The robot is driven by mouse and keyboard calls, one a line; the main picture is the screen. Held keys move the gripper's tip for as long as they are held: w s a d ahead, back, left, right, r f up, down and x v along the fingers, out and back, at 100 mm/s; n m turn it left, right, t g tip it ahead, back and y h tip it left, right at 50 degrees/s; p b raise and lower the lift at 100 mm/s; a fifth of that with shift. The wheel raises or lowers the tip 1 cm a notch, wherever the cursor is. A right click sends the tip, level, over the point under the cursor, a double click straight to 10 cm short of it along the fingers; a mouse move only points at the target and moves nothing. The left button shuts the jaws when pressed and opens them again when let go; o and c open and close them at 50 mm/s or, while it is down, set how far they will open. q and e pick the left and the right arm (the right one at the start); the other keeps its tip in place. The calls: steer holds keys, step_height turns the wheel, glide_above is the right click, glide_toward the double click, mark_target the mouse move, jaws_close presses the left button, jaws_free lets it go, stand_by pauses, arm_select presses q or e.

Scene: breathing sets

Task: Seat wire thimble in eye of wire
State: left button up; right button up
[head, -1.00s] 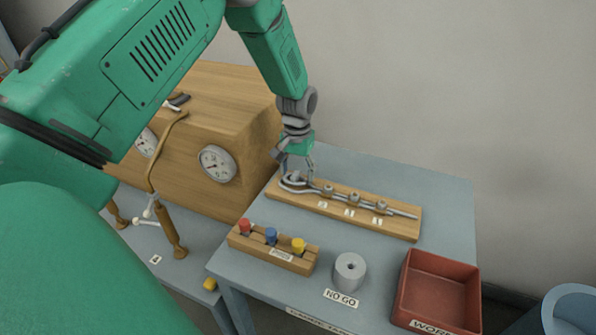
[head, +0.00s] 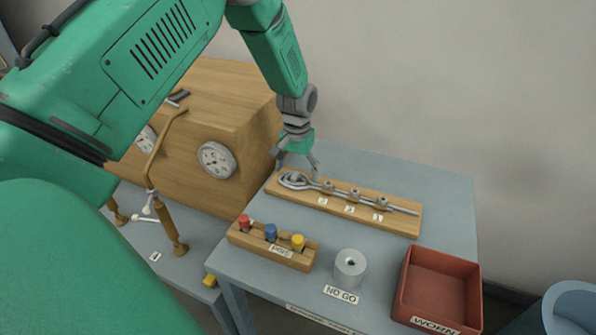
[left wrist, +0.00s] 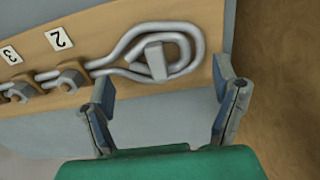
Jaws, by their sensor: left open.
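The wire rope (head: 340,193) lies along a wooden board, with several clamps on it and its eye (head: 291,180) at the left end. In the left wrist view the eye (left wrist: 193,45) is a grey loop around a blocky grey piece (left wrist: 155,58). My left gripper (head: 297,168) is open and empty just above and behind the eye. In the left wrist view its two fingers (left wrist: 167,98) are spread apart, clear of the loop. My right gripper is not in view.
The wooden board (head: 400,226) lies on a blue-grey table (head: 450,200). In front are a rack (head: 300,262) with red, blue and yellow plugs, a grey cylinder (head: 350,268) and a red tray (head: 450,262). A wooden box with gauges (head: 235,120) stands close at the left.

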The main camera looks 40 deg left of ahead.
mark_target(297, 172)
arm_select(q)
step_height(297, 172, up, 11)
steer(key=shift+r, duration=0.15)
stand_by(0.4)
steer(key=shift+r, duration=0.1)
